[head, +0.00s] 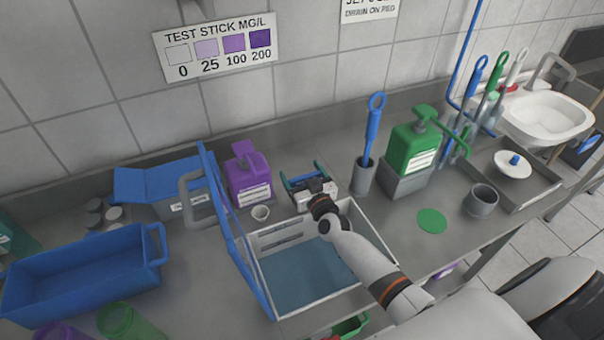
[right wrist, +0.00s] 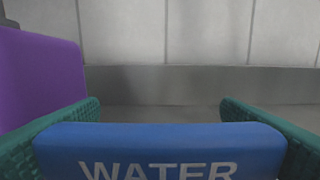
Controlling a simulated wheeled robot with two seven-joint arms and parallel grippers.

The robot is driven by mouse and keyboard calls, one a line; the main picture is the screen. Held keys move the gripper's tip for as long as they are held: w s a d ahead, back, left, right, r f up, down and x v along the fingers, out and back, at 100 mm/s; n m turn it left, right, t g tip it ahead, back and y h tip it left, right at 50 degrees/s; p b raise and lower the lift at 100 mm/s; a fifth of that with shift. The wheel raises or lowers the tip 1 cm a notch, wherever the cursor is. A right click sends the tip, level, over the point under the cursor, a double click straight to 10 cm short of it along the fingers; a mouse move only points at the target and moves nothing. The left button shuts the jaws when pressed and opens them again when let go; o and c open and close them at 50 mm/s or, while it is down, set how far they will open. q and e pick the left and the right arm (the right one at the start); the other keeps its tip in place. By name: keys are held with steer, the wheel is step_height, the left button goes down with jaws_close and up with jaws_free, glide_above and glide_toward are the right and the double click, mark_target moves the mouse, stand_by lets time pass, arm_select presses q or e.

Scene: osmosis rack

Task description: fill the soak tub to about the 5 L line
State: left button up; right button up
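The soak tub appears to be the white-walled open tub (head: 282,238) at the front middle of the counter. Its inside shows a flat blue-grey surface; I cannot read a 5 L line or tell the level. A tall blue panel (head: 235,240) stands along its left side. My right gripper (head: 305,178) is behind the tub's back edge, its teal fingers spread apart. In the right wrist view a blue bar marked WATER (right wrist: 160,145) spans the gap and overlaps both fingers; I cannot tell whether they touch it. My left gripper is not in view.
A grey holder (head: 363,178) with a blue-handled tool and a green pump bottle (head: 414,150) stand right. A blue bin (head: 80,280) is at left. My right forearm crosses the tub's right side.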

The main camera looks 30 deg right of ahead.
steer(key=shift+d+r+m+g+h+p, duration=0.1)
steer(key=shift+r+m+g+h+p, duration=0.1)
steer(key=shift+m+h+p, duration=0.55)
steer(key=shift+r+m+g+h+p, duration=0.15)
steer(key=shift+m+h+p, duration=0.2)
steer(key=shift+h+p, duration=0.75)
steer(key=shift+m+h+p, duration=0.4)
steer(key=shift+m+h, duration=0.05)
steer(key=shift+m, duration=0.05)
steer(key=shift+s+d+f+m+g+h, duration=0.15)
steer(key=shift+m+g+h, duration=0.3)
steer(key=shift+h, duration=0.25)
steer(key=shift+w+d+f+m+g+h, duration=0.15)
steer(key=shift+m+g+h, duration=0.25)
steer(key=shift+h, duration=0.3)
steer(key=shift+s, duration=0.1)
steer(key=shift+o, duration=0.2)
steer(key=o, duration=0.8)
steer(key=shift+c, duration=0.2)
